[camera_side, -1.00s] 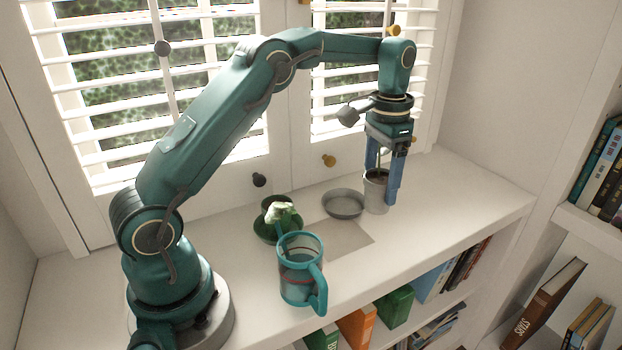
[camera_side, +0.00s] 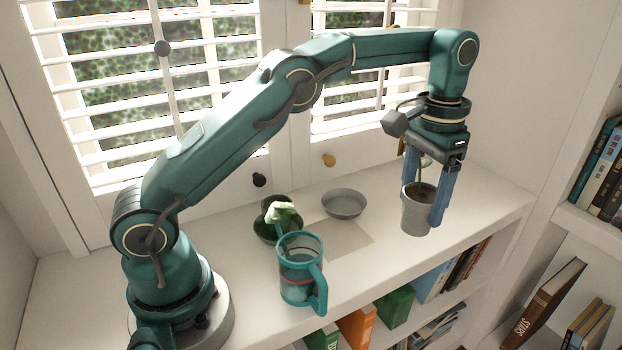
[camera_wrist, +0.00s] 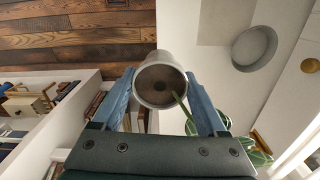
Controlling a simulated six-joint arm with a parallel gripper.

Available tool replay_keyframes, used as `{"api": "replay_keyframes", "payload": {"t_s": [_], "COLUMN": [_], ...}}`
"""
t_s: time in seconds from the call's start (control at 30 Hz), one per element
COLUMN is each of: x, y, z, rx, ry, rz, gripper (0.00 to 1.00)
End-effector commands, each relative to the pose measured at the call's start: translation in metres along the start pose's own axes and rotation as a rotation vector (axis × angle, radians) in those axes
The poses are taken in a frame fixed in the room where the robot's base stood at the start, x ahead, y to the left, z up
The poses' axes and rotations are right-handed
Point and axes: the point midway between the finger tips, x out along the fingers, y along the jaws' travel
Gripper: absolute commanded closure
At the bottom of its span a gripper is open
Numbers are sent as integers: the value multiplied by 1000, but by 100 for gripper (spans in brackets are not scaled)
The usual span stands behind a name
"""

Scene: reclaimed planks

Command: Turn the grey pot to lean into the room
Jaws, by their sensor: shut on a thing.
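The grey pot (camera_side: 416,212) is held between the two blue fingers of my gripper (camera_side: 424,190). It looks roughly upright, near the front edge of the white sill, and I cannot tell for certain whether its base touches the sill. In the wrist view the pot (camera_wrist: 161,62) sits between the fingertips of my gripper (camera_wrist: 163,85), with dark soil and a green stem inside. Part of the plant is hidden by my gripper. The grey saucer (camera_side: 344,204) lies empty to the left of the pot; it also shows in the wrist view (camera_wrist: 254,48).
A teal mug (camera_side: 300,270) stands on the sill nearer my base. Shelves with books (camera_side: 395,305) lie below the front edge. The sill right of my gripper (camera_side: 490,195) is clear.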

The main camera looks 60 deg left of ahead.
Motion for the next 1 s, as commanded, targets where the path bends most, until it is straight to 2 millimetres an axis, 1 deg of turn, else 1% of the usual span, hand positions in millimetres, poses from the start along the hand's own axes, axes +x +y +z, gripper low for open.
{"api": "replay_keyframes", "payload": {"t_s": [0.2,0.57,0.77,0.87,1.0], "x": [-7,-7,-4,2,14], "y": [0,0,0,-11,-45], "z": [0,0,-5,-10,-15], "rx": [0,-12,-97,-213,-431], "ry": [1,1,1,0,-1], "rz": [0,0,1,0,0], "gripper": [100,100,100,100,100]}}
